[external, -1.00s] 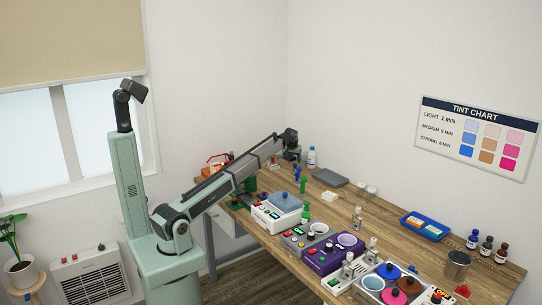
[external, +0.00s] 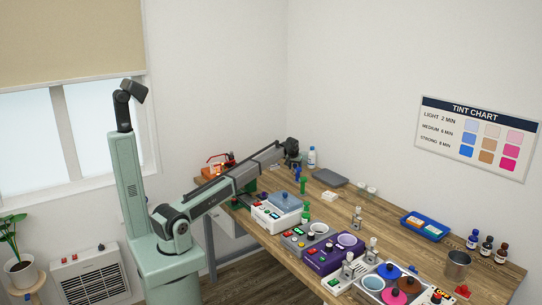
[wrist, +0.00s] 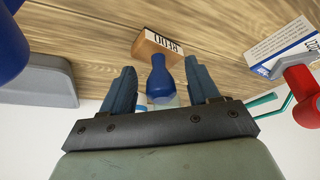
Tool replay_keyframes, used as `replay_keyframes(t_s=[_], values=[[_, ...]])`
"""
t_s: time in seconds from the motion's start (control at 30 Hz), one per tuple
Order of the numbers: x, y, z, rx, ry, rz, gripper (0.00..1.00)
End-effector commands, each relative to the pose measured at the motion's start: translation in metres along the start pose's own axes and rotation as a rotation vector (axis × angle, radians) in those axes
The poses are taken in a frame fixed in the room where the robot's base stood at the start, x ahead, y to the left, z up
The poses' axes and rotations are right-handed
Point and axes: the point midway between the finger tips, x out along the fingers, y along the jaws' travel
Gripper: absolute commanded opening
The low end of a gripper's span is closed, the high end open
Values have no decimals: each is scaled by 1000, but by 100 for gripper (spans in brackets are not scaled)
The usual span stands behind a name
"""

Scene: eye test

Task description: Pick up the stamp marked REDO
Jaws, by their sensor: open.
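The stamp marked REDO (wrist: 157,45) is in the wrist view, a wooden block with its lettering upside down in the picture and a rounded blue handle (wrist: 160,78). My gripper (wrist: 162,73) is open, one dark blue finger on each side of the handle, with gaps showing on both sides. In the external view my gripper (external: 292,160) is low over the far left part of the table. The stamp cannot be told apart clearly there, as blue handles and the gripper overlap.
Another blue rounded object (wrist: 12,40) is at the wrist view's upper left, above a grey slab (wrist: 45,82). A red-handled object (wrist: 303,88) and a white labelled box (wrist: 285,45) are at right. Wooden table (external: 385,216) holds several devices toward the front.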

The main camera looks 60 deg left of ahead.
Motion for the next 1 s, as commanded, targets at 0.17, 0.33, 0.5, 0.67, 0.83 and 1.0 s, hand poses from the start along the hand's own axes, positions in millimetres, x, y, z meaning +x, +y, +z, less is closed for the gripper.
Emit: replay_keyframes(t_s=[0.17, 0.33, 0.5, 0.67, 0.83, 1.0], values=[[0, 0, 0, 0, 0, 0, 49], [0, 0, 0, 0, -1, 0, 32], [0, 0, 0, 0, -1, 0, 16], [0, 0, 0, 0, -1, 0, 1], [0, 0, 0, 0, -1, 0, 1], [-7, 0, -3, 0, 0, 0, 1]])
